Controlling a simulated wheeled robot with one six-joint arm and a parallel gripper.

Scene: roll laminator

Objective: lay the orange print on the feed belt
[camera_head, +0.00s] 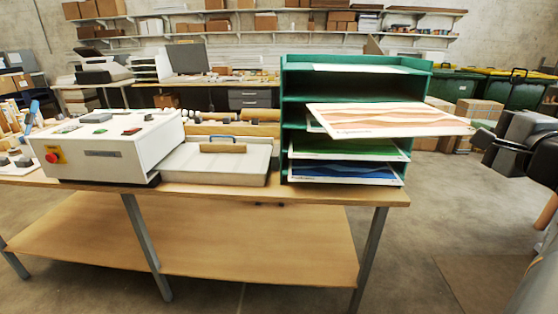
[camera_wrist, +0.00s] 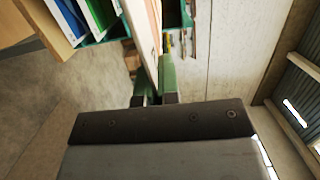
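The orange print (camera_head: 390,118), a white-bordered sheet with wavy orange bands, is level in front of the green rack (camera_head: 428,95) and juts past its right side. My gripper (camera_head: 476,133) is at the print's right edge. In the wrist view the print (camera_wrist: 151,55) is seen nearly edge-on between the two fingers (camera_wrist: 154,85), which look closed on it; the exact contact is hard to see. The feed belt appears to be the pale flat bed (camera_head: 190,168) right of the white laminator (camera_head: 110,150), with a wooden-topped piece (camera_head: 222,148) at its back.
A green print (camera_head: 340,147) and a blue print (camera_head: 340,171) lie in lower rack slots; a white-edged sheet (camera_head: 360,68) is in the top one. The rack stands close beside the bed on the wooden table (camera_head: 230,190). Floor right of the table is clear; boxes and bins stand behind.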

